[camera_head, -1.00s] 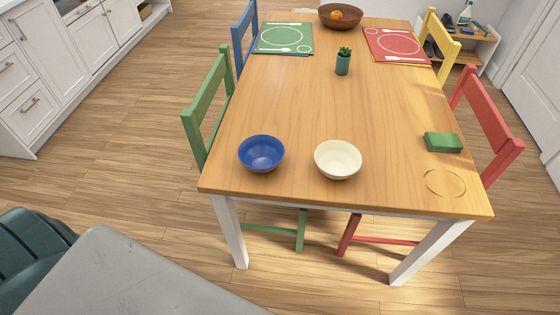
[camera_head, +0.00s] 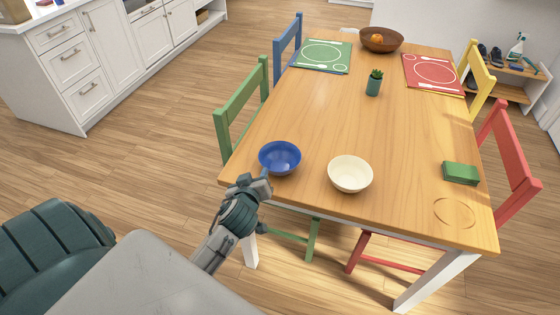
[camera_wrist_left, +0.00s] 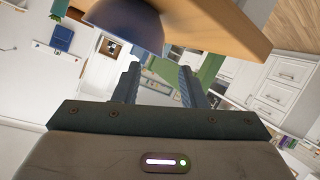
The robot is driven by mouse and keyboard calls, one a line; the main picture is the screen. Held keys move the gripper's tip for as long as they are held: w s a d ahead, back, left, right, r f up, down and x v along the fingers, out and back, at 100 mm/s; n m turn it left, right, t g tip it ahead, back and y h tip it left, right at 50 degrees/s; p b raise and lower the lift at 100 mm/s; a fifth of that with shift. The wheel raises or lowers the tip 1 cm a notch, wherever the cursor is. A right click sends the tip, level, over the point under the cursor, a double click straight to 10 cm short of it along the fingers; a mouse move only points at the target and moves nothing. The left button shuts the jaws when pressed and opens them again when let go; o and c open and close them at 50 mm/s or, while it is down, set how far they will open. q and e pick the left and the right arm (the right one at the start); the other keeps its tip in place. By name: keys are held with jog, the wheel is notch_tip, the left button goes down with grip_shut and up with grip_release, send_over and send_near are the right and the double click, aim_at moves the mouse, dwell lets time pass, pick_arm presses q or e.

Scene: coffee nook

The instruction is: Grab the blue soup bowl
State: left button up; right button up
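The blue soup bowl (camera_head: 280,157) stands upright near the front left corner of the wooden table (camera_head: 330,110). My left gripper (camera_head: 264,178) is at the table's front edge, just in front of the bowl and close to its near side. In the left wrist view the bowl (camera_wrist_left: 125,25) shows at the top, beyond the fingers. The two fingers of my left gripper (camera_wrist_left: 158,78) are spread apart with nothing between them. Whether a finger touches the bowl cannot be told. My right gripper is not in view.
A cream bowl (camera_head: 350,173) stands right of the blue bowl. A green block (camera_head: 460,172) lies at the table's right side. A potted plant (camera_head: 373,83) stands farther back. A green chair (camera_head: 243,105) is at the left edge. The table's middle is clear.

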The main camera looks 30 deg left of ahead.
aim_at(262, 158)
pick_arm(q)
jog(key=x, duration=0.3)
jog(key=p+x, duration=0.1)
jog(key=x, duration=0.1)
jog(key=shift+w+a+r, duration=0.2)
jog(key=shift+w, duration=0.05)
jog(key=shift+w+a+f+p, duration=0.1)
jog(key=shift+w+a+p, duration=0.2)
jog(key=shift+w, duration=0.3)
jog(key=p+x, duration=0.1)
jog(key=x, duration=0.3)
jog(key=shift+f, duration=0.15)
grip_shut()
